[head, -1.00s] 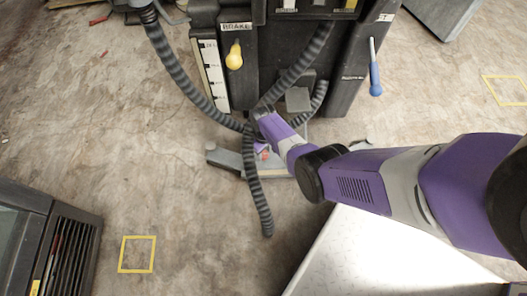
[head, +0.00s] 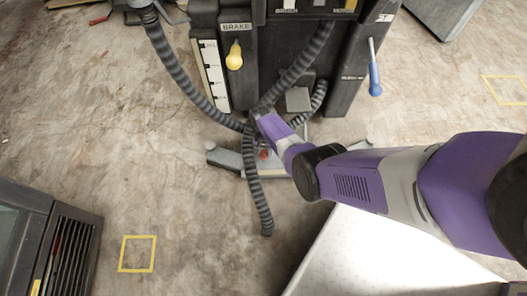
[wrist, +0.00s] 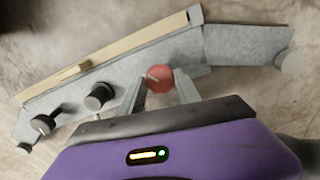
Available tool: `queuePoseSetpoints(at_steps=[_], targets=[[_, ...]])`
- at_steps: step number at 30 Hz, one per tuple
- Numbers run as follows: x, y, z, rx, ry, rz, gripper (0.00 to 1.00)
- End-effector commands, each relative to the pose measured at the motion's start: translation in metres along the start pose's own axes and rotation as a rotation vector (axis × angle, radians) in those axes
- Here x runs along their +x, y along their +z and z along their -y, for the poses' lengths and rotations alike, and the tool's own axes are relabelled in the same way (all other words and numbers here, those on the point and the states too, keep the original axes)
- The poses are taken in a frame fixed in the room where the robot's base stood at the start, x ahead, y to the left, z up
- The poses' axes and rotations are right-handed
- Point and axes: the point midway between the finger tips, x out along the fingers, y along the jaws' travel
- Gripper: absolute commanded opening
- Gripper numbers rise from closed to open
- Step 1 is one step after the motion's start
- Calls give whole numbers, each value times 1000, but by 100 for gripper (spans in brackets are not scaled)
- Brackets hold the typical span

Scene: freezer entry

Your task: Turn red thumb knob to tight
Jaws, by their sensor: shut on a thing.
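The red thumb knob (wrist: 159,77) is a round red cap on a grey bar-shaped unit (wrist: 235,45) in the wrist view. My gripper (wrist: 161,84) has its two grey fingers on either side of the knob and is shut on it. A faint pale line shows on the knob's face; I cannot read any tight mark. In the head view the knob is a small red spot (head: 264,154) low at the unit, beside a hanging hose. My fingers are mostly hidden there by my wrist and the hoses.
Two black knobs (wrist: 99,97) (wrist: 43,124) sit left of the red knob. Ribbed grey hoses (head: 252,180) hang close to my wrist. A yellow brake handle (head: 234,56) and a blue-handled lever (head: 375,78) are on the dark cabinet. Open floor lies to the left.

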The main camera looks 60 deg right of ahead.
Motion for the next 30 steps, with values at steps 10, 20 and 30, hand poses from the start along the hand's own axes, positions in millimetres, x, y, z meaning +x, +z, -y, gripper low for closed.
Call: queuePoseSetpoints(at_steps=[10, 20, 30], targets=[[0, 0, 0, 317, 0, 0, 0], [0, 0, 0, 537, 0, -1, 0], [0, 0, 0, 633, 0, 0, 0]])
